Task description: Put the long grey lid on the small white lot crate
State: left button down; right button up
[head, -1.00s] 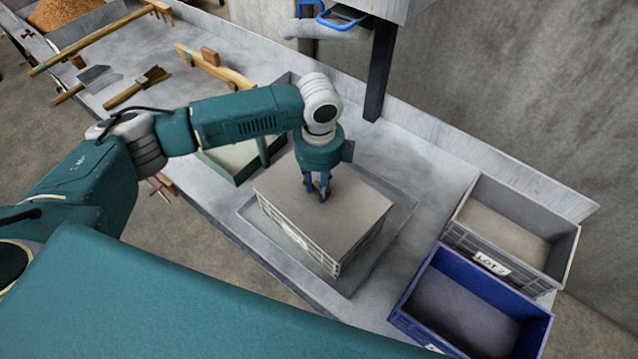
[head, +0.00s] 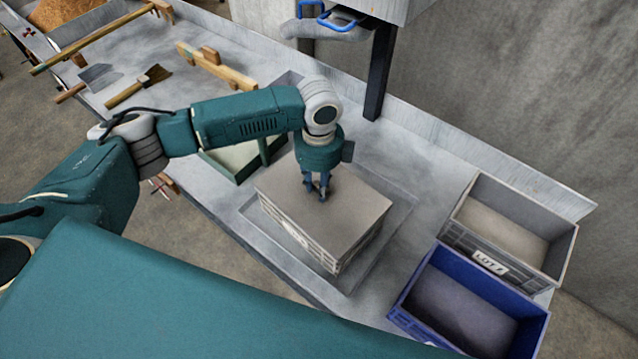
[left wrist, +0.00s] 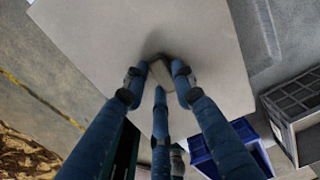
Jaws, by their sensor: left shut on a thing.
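The long grey lid (head: 345,215) lies level over a light grey-white crate (head: 300,238) with ribbed walls and a white label on its near side. Their edges roughly line up in the head view; I cannot tell whether any gap is left between them. My left gripper (head: 320,192) points down at the middle of the lid and is shut on its small handle. In the left wrist view, the fingers (left wrist: 160,78) close around this handle on the lid (left wrist: 200,35). The crate's inside is hidden. My right gripper is not in view.
The crate stands in a shallow grey tray (head: 372,272) on the metal bench. A grey lot crate (head: 515,232) and a blue crate (head: 415,310) stand open at right. A green box (head: 232,172) is behind the arm. Brushes and wooden tools lie at far left.

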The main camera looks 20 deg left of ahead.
pick_arm(q)
jog(key=shift+f, duration=0.6)
dwell(0.6)
jog(key=c, duration=1.3)
grip_release()
jog(key=shift+c, duration=0.2)
notch_tip(320, 180, up, 12)
jog(key=shift+s+f, duration=0.1)
